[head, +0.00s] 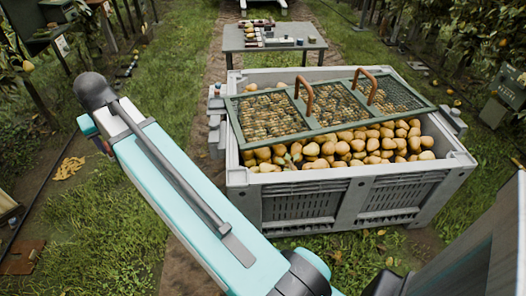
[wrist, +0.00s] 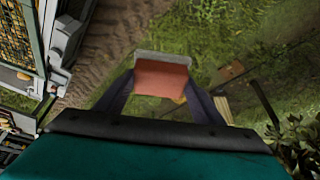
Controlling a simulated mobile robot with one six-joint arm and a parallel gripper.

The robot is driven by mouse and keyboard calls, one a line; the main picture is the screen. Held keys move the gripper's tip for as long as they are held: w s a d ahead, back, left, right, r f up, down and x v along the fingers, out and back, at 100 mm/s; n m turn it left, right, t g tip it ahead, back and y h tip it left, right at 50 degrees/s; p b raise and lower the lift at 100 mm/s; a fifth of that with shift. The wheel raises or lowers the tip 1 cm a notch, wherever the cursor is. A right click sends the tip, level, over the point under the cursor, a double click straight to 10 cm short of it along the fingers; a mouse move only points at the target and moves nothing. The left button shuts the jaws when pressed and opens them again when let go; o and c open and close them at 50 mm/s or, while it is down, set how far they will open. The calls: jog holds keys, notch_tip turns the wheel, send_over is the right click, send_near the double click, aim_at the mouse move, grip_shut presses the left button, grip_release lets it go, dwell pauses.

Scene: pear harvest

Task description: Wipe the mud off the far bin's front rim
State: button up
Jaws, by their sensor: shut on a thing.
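A large grey slatted bin (head: 290,208) full of pears stands right of centre in the head view. Its front rim (head: 350,173) faces me; I cannot make out mud on it at this size. I see no second bin clearly, so I cannot tell which is meant by far. In the wrist view my gripper (wrist: 160,85) is shut on a reddish-orange block with a grey backing (wrist: 162,78), perhaps a sponge or brush. It is held over grass and dirt, apart from the bin.
A green-framed mesh lid (head: 290,128) with brown handles lies across the bin. A grey table (head: 274,46) with small items stands behind it. Trees and posts line both sides. Grass (head: 130,215) left of the bin is mostly open. A bin edge shows in the wrist view (wrist: 45,40).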

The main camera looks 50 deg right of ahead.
jog(key=s+d+f+m+g+h+b, duration=0.1)
jog(key=s+d+f+m, duration=0.3)
jog(key=d, duration=0.6)
jog(key=s+d+f+m+g+h, duration=0.1)
jog(key=s+d+f+m, duration=0.25)
jog(key=d, duration=0.55)
jog(key=s+d+f+m+g+h+b, duration=0.1)
jog(key=s+d+f+m, duration=0.3)
jog(key=d, duration=0.6)
jog(key=s+d+f+m+g, duration=0.1)
jog(key=s+d+f+m, duration=0.2)
jog(key=s+d, duration=0.3)
jog(key=s+d+f+m+g, duration=0.2)
jog(key=s+d+m, duration=0.4)
jog(key=s, duration=0.5)
jog(key=s+d+f+m+g+y+b, duration=0.1)
jog(key=s+d+f+m, duration=0.3)
jog(key=s+d, duration=0.3)
jog(key=shift+s, duration=0.95)
jog(key=shift+f, duration=0.1)
